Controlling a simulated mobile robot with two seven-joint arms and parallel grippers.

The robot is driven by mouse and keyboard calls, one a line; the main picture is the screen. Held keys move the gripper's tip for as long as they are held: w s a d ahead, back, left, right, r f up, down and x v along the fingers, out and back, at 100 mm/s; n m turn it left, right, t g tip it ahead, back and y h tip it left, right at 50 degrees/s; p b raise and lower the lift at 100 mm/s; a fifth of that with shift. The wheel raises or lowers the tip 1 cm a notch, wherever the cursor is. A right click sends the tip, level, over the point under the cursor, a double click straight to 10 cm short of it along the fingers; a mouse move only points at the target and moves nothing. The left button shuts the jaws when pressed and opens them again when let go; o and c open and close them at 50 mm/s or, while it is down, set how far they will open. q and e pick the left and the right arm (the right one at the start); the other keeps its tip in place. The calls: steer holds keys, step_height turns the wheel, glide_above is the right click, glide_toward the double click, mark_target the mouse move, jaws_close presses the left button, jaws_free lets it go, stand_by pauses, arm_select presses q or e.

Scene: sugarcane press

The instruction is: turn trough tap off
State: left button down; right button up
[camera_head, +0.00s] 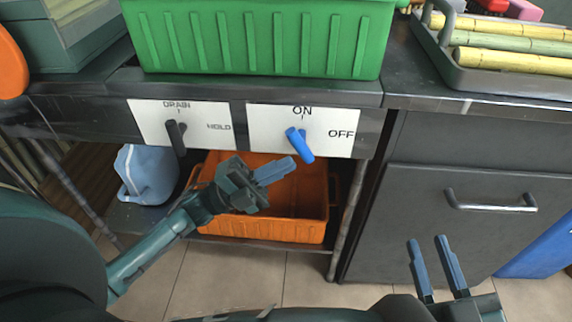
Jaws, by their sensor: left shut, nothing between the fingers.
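The blue tap handle (299,144) is on the white plate (266,138) marked ON at the top and OFF at the right. The handle slants down and to the right, its lower end below the OFF label and near the plate's lower edge. My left gripper (288,166) is shut and empty, just below and left of the handle's lower end. In this view a small gap shows between them. My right gripper (432,248) is open and empty at the lower right, in front of the grey cabinet (430,200).
A black lever (176,136) is on the DRAIN/HOLD plate (215,128) to the left. A green crate (260,40) stands above. A tray (500,80) of cane stands at the upper right.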

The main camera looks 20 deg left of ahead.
arm_select(q)
steer(key=shift+w+d+r, duration=0.3)
steer(key=shift+d+r, duration=0.05)
steer(key=shift+d, duration=0.2)
arm_select(e)
steer(key=shift+f, duration=0.1)
arm_select(q)
steer(key=shift+d+f+h+b, duration=0.1)
steer(key=shift+h+b, duration=0.2)
steer(key=shift+b, duration=0.25)
arm_select(e)
steer(key=shift+a+f, duration=0.1)
steer(key=shift+f, duration=0.05)
